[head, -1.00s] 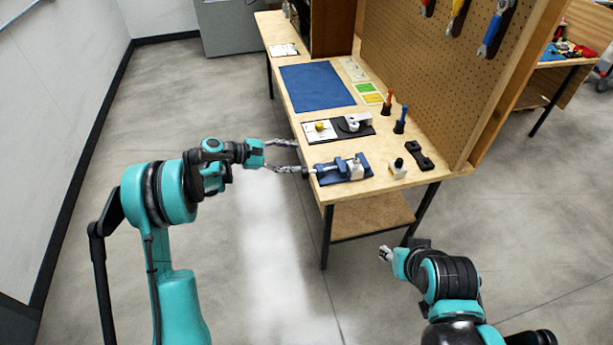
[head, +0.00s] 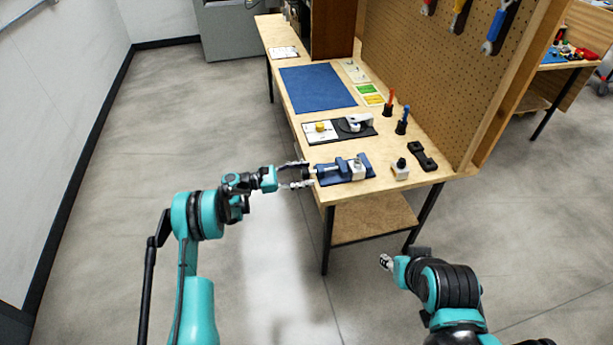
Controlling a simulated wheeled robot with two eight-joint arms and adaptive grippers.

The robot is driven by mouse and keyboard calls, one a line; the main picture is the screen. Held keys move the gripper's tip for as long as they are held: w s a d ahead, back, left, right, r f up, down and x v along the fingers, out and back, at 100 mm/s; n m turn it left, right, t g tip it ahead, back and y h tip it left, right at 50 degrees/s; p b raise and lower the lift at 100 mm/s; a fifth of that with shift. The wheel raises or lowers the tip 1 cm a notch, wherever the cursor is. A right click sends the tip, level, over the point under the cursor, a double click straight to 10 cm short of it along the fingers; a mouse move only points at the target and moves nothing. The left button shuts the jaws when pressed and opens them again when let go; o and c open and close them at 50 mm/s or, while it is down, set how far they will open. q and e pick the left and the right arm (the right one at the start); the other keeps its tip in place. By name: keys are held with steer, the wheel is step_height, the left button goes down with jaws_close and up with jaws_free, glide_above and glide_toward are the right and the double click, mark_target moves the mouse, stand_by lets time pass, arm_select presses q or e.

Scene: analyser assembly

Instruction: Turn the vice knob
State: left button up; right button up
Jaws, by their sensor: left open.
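The blue vice (head: 340,171) is at the near left edge of the wooden workbench, with a pale block at its right end. Its knob end points left toward my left gripper (head: 306,174). The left gripper is open, with one finger on the far side and one on the near side of the knob end. A dark shape shows between the fingers; the knob itself is too small to make out clearly, and I cannot tell whether the fingers touch it. My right gripper (head: 386,262) is low over the floor, away from the bench; its fingers are too small to read.
The workbench (head: 300,110) carries a blue mat (head: 317,88), a black plate with a pale device (head: 354,123), red and blue tools in stands, a small white bottle (head: 400,170) and a black bracket (head: 422,156). A pegboard (head: 430,70) stands behind. Floor at left is clear.

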arm_select(q)
steer(key=shift+w+d, duration=0.1)
steer(key=shift+d, duration=0.25)
steer(key=c, duration=1.2)
steer(key=shift+m, duration=3.4)
